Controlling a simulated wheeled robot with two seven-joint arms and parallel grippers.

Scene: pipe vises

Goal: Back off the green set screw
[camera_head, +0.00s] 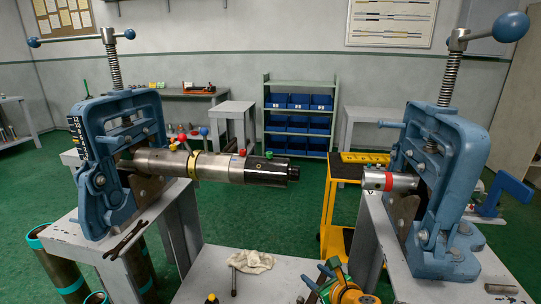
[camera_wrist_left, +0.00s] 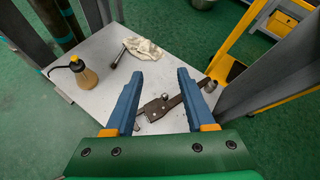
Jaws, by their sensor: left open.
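A small green set screw (camera_head: 268,154) sits on top of the dark end section of the pipe (camera_head: 215,167), which the left blue vise (camera_head: 97,165) holds level. A small red screw (camera_head: 242,152) sits just left of it. My left gripper (camera_head: 318,277) is low at the bottom of the head view, in front of and below the pipe end, well apart from the screw. In the left wrist view its blue fingers (camera_wrist_left: 158,76) are spread with nothing between them, above a low grey table (camera_wrist_left: 88,85). The green screw is not in the wrist view. My right gripper is not in view.
A right blue vise (camera_head: 440,180) holds a short pipe with a red band (camera_head: 388,181). The low table bears a white rag (camera_wrist_left: 146,48), an oil bottle (camera_wrist_left: 82,72) and a dark tool (camera_wrist_left: 165,107) below my fingers. A yellow cart (camera_head: 330,215) stands behind.

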